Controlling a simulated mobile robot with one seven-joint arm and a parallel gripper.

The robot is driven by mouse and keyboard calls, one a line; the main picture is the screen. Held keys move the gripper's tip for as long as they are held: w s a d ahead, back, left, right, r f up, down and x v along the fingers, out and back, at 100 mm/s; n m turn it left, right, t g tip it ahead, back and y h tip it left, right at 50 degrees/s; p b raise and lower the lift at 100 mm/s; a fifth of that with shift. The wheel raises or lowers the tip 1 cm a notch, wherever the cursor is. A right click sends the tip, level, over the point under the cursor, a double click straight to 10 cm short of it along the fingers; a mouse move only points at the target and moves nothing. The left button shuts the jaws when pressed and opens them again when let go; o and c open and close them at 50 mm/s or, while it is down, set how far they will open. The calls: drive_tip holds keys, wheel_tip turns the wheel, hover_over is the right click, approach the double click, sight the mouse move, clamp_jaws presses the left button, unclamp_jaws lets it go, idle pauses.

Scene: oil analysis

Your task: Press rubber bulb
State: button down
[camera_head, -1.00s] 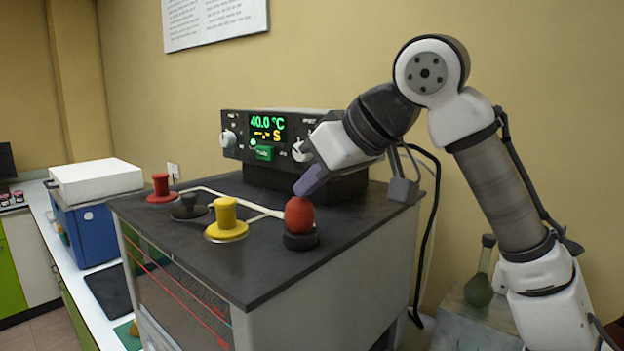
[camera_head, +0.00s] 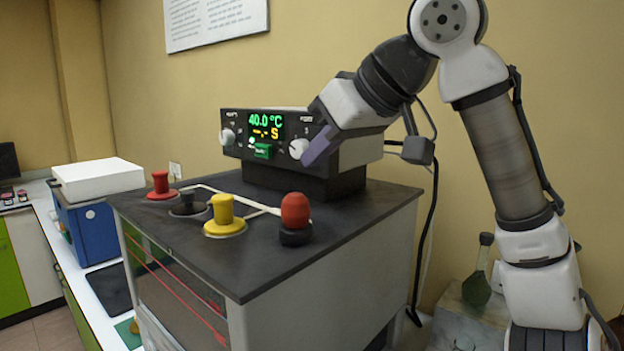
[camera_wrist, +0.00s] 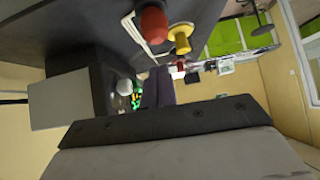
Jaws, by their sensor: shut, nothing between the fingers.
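The red rubber bulb (camera_head: 295,211) stands upright in a black base at the front right of the dark bench top. It also shows at the top of the wrist view (camera_wrist: 152,24). My gripper (camera_head: 312,160) is shut and empty. It is above the bulb and slightly to its right in the head view, with a clear gap between them. Its purple fingers overlap the right part of the control box (camera_head: 275,141) in the picture. In the wrist view the fingers (camera_wrist: 158,88) show as a dark block.
A yellow stopper (camera_head: 224,215), a red stopper (camera_head: 161,186) and a black one (camera_head: 188,203) stand left of the bulb, with pale tubing between them. The control box display reads 40.0 °C. The bench top's front (camera_head: 235,270) is clear.

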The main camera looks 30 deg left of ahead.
drive_tip(key=b+v, duration=0.1)
drive_tip(key=v, duration=0.6)
drive_tip(key=shift+r, duration=0.25)
drive_tip(key=shift+d+f, duration=0.1)
